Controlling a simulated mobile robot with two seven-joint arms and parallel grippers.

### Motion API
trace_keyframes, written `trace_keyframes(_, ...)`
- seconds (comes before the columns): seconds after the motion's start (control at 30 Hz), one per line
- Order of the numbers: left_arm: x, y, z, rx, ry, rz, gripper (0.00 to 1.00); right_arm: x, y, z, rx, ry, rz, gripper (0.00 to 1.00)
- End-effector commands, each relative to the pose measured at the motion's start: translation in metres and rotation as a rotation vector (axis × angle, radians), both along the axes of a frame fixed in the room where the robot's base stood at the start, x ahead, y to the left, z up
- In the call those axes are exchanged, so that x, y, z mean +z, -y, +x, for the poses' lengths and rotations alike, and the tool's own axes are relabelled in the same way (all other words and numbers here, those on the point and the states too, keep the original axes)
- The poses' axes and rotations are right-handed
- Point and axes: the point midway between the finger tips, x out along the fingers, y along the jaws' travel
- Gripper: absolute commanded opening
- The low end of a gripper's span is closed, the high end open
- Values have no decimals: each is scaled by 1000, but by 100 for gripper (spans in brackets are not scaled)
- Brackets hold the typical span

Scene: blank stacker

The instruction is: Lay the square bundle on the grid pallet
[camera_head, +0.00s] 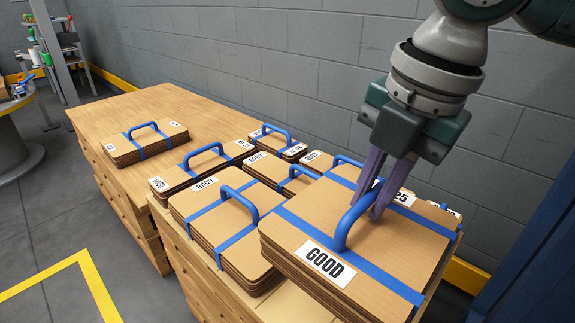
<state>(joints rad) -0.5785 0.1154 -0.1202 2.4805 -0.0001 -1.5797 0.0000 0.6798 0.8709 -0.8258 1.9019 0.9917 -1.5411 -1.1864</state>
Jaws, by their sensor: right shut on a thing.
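My right gripper (375,196) comes down from the upper right, shut on the blue handle of a roughly square bundle (390,250). This bundle is a stack of brown cardboard sheets with blue straps and a white GOOD label on its near edge. It looks nearer and higher than the other bundles and covers part of those behind it; whether it is clear of the surface below is hard to tell. No grid pallet can be made out. My left gripper is not in view.
Several strapped bundles with blue handles crowd the wooden bench, among them a large one (200,207) just left of the held bundle. A lone bundle (122,148) lies on the wooden cabinet top (120,108), with bare wood around it. A grey block wall (250,60) stands behind.

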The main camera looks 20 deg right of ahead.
Motion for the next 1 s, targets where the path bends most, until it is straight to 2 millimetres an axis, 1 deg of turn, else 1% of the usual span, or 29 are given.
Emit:
trace_keyframes(0.03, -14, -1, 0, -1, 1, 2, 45, -24, 0, -1, -1, -4, 1, 0)
trace_keyframes(0.1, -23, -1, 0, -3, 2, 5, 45, -45, -1, -1, 1, -5, 1, 0)
trace_keyframes(0.2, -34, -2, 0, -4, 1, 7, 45, -70, 0, -1, -1, -3, 0, 0)
trace_keyframes(0.3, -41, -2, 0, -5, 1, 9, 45, -86, 0, 0, 0, -1, 0, 0)
trace_keyframes(0.53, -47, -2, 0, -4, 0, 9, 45, -102, 0, 0, 1, 0, 0, 0)
trace_keyframes(0.7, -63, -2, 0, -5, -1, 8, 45, -131, 0, 0, -1, -1, 0, 0)
trace_keyframes(0.77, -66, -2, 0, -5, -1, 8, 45, -138, 0, 0, 0, 0, 1, 0)
trace_keyframes(1.0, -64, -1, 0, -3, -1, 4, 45, -137, 0, 0, 1, 1, -1, 0)
